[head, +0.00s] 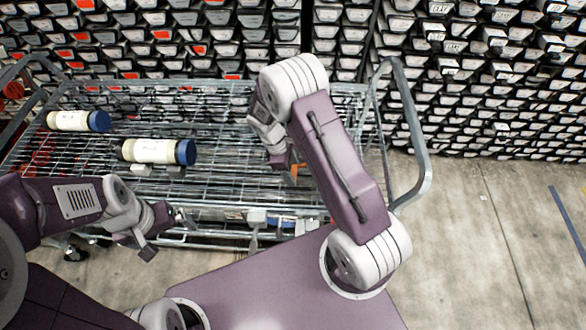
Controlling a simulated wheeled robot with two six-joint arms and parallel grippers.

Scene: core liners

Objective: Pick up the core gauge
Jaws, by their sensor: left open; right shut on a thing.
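My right gripper (283,162) points down over the right part of the wire cart. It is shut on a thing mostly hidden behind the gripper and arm. A small orange part (296,171) shows beside its fingers, and I take this to be the core gauge. I cannot tell whether it touches the cart. My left gripper (166,234) is open and empty at the cart's front left edge, nearer to me than the core liners. One cream core liner with a blue cap (152,151) lies on the cart. A second one (72,121) lies further back left.
The wire cart (215,128) has raised metal handles at both ends, the right one (412,135) close to my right arm. A small white and blue item (272,219) sits at its front edge. Racks of core boxes (470,75) stand behind. Bare floor (480,220) lies right.

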